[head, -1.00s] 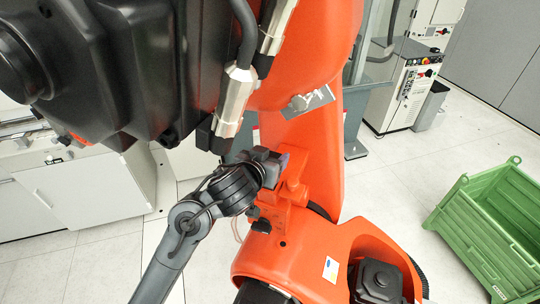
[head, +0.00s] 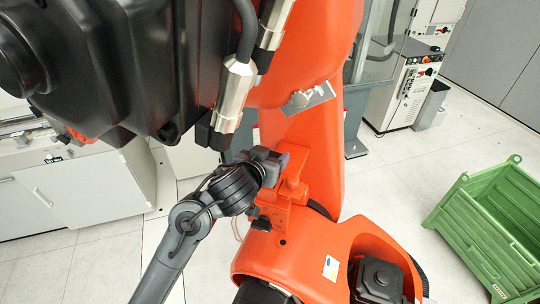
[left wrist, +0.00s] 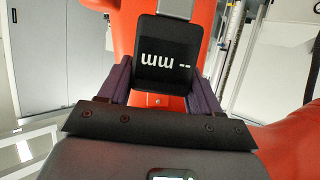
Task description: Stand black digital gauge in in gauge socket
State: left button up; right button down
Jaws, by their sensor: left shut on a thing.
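My left gripper (head: 276,158) is in the middle of the head view, close in front of an orange machine body. In the left wrist view my left gripper (left wrist: 160,78) is shut on the black digital gauge (left wrist: 167,48), with one purple finger on each side. The gauge's dark face shows white "-- mm" text, upside down in this view. In the head view I cannot make out the gauge apart from the dark finger parts. I cannot make out the gauge socket in either view. My right gripper is not in view.
The orange machine (head: 318,160) fills the centre, with an orange bracket (head: 292,190) close beside my left gripper. A large black housing (head: 110,60) and metal cable connectors hang at upper left. A green crate (head: 490,225) stands on the tiled floor at right.

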pick_arm(q)
jog(key=shift+f+b, duration=0.75)
jog(key=shift+f, duration=0.4)
dwell(0.4)
jog(key=o, duration=1.2)
jog(key=p+v, duration=0.1)
jog(key=v, duration=0.9)
jog(key=shift+s+a+r+p, duration=0.15)
jog(key=shift+s+p, duration=0.15)
